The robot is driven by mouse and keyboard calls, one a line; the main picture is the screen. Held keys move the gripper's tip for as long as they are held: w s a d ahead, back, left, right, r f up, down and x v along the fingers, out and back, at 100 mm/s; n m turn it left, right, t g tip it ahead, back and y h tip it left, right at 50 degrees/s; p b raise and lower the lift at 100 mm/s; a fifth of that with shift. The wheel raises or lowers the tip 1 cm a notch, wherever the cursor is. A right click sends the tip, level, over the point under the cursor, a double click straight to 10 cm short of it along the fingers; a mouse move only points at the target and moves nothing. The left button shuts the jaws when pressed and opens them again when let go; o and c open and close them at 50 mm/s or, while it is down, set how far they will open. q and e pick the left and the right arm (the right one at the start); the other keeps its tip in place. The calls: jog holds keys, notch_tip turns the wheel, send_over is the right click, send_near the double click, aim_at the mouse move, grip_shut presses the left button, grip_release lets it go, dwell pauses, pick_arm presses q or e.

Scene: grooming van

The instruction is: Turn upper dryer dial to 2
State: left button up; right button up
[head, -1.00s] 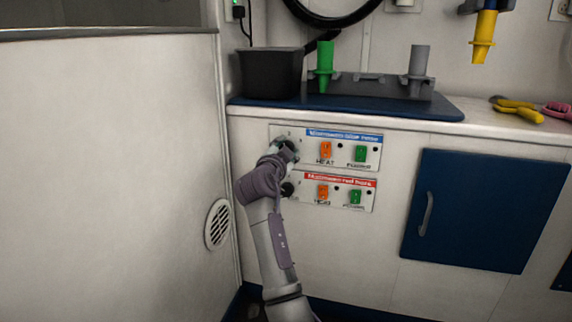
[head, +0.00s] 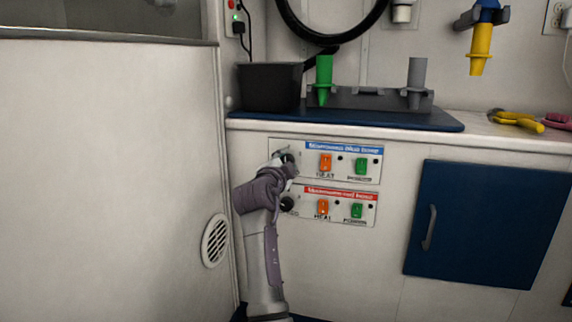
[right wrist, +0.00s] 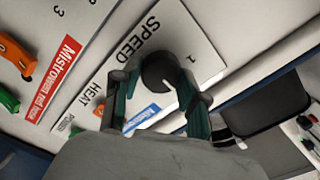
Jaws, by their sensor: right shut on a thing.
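The upper dryer panel (head: 342,147) has a blue label, an orange HEAT switch (head: 325,162) and a green switch (head: 361,166). Its dial is mostly hidden by my right gripper (head: 287,158) in the head view. In the right wrist view, the black round dial (right wrist: 160,72) sits between the two fingers of my right gripper (right wrist: 157,90), which is shut on it. The word SPEED and a numeral 1 are printed beside the dial. I cannot tell which mark the dial points to. My left gripper is not in view.
The lower panel (head: 338,195) with a red label and its own black dial (head: 287,204) is just below my wrist. A counter with a blue mat (head: 350,118) is above. A black bin (head: 270,88) stands on it. A blue door (head: 475,225) is at right.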

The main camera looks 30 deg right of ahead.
jog(key=o, duration=1.1)
jog(key=shift+f, duration=0.1)
jog(key=v, duration=0.7)
jog(key=shift+s+a, duration=0.15)
jog(key=shift+a, duration=0.15)
